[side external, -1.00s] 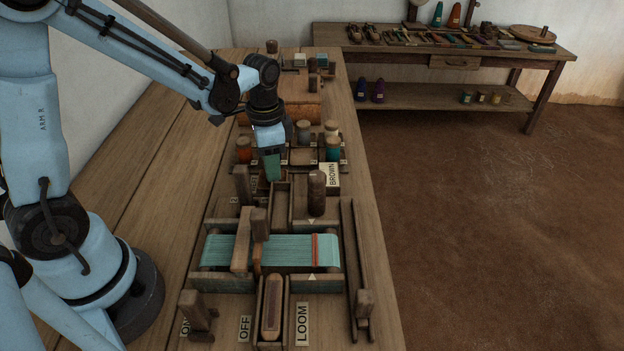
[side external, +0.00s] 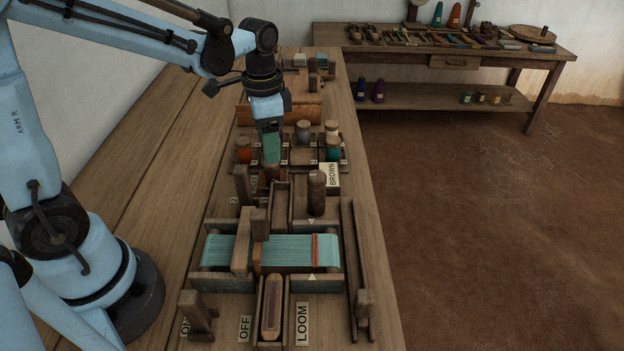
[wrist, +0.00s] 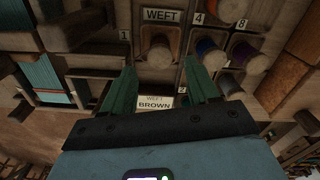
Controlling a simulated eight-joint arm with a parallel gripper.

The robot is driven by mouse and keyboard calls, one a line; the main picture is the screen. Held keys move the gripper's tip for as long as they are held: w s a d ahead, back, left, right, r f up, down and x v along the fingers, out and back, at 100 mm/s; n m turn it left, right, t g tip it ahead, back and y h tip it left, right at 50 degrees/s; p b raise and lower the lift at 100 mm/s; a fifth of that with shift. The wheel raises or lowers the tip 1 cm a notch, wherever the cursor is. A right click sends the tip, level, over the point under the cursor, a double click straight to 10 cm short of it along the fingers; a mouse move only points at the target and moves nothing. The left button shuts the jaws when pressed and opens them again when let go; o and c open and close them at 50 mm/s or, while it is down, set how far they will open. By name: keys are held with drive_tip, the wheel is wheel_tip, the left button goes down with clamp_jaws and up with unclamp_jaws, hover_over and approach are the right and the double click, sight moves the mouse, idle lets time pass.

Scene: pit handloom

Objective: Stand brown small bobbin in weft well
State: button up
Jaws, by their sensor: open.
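The brown small bobbin (wrist: 159,50) stands in the weft well (wrist: 143,33), a small square wooden compartment below the WEFT label in the wrist view. It looks upright. In the side external view the bobbin (side external: 272,173) shows only in part, below my gripper. My gripper (wrist: 160,66) has its two green fingers spread, with the bobbin in the gap ahead of them and no visible contact. In the side external view my gripper (side external: 271,160) points down above the well, and its fingers overlap in the picture.
A taller dark bobbin (side external: 317,192) stands beside the BROWN card (side external: 331,175). Several coloured bobbins, including an orange one (side external: 244,150) and a teal one (side external: 333,148), stand close behind. The loom with teal warp (side external: 285,250) lies in front. The bench's left part is clear.

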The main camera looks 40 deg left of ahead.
wheel_tip(320, 180, up, 6)
drive_tip(key=s+d+f+n+t, duration=0.1)
drive_tip(key=s+d+n+t, duration=0.1)
drive_tip(key=s+n+t, duration=0.4)
drive_tip(key=shift+s+d+f+t, duration=0.15)
drive_tip(key=shift+s+d+t, duration=0.1)
drive_tip(key=shift+s+t, duration=0.25)
